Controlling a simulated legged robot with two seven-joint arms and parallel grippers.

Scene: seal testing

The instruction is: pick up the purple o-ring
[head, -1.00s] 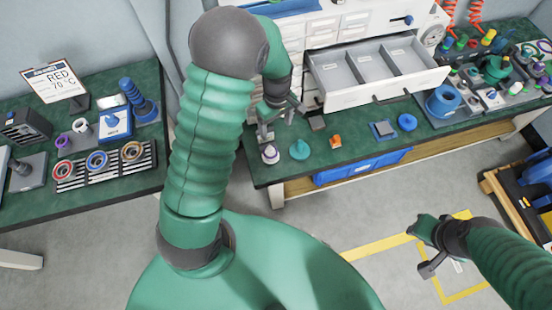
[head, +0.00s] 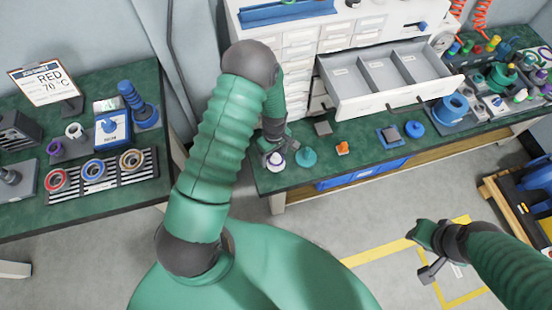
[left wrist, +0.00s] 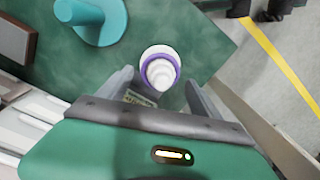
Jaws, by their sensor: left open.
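The purple o-ring (left wrist: 146,62) sits around a white stepped cone (left wrist: 161,76), seen from above in the left wrist view. In the head view the cone with the o-ring (head: 276,158) stands at the left front corner of the middle bench. My left gripper (left wrist: 158,88) is open, with one finger on each side of the cone's near part; I cannot tell whether they touch. In the head view my left gripper (head: 270,148) is right at the cone and partly covers it. My right gripper (head: 424,255) hangs over the floor at right; its jaw state is unclear.
A teal stand (head: 306,158) is just right of the cone and also shows in the left wrist view (left wrist: 98,22). An orange part (head: 343,148) lies further right. An open grey drawer (head: 385,84) juts out over the bench (head: 325,168). The bench edge is close to the cone.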

